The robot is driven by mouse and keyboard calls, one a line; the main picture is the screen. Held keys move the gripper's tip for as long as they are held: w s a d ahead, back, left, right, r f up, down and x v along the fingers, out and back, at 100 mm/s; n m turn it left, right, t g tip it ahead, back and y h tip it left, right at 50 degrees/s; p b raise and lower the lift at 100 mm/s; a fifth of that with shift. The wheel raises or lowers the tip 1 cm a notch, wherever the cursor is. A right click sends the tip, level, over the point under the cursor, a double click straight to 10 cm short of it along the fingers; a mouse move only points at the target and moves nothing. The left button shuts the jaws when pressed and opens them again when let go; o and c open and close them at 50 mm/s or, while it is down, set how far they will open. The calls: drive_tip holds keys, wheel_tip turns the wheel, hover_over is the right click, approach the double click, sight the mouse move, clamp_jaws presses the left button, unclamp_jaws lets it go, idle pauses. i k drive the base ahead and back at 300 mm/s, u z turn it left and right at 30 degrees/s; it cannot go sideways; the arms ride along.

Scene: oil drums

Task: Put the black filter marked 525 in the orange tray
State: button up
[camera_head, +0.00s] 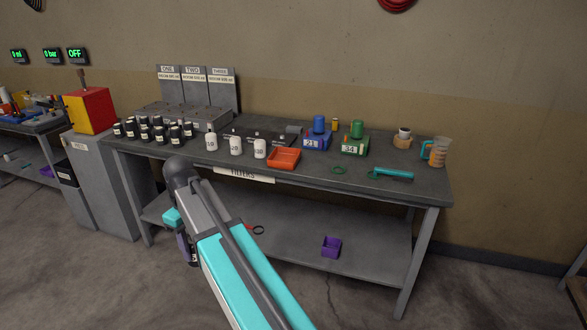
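Several black filters (160,133) with small white labels stand in a cluster at the left end of the workbench. The labels are too small to read, so I cannot tell which one is marked 525. The orange tray (284,164) sits near the front edge at the middle of the bench and looks empty. My arm reaches up from the bottom and bends down in front of the bench. My gripper (191,256) hangs below the tabletop, before the filters, small and partly hidden by my arm. Its fingers do not show clearly.
Three white filters (235,145) stand between the black ones and the tray. Blue (317,140) and green (355,145) units, a teal tool (390,173) and a measuring jug (438,152) are to the right. A purple bin (331,247) is on the lower shelf (290,245).

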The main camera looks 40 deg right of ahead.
sight(285, 160)
drive_tip(key=k, duration=0.25)
drive_tip(key=u, duration=0.55)
drive_tip(key=i, duration=2.2)
drive_tip(key=z, duration=0.95)
drive_tip(key=i, duration=0.65)
drive_tip(key=z, duration=0.2)
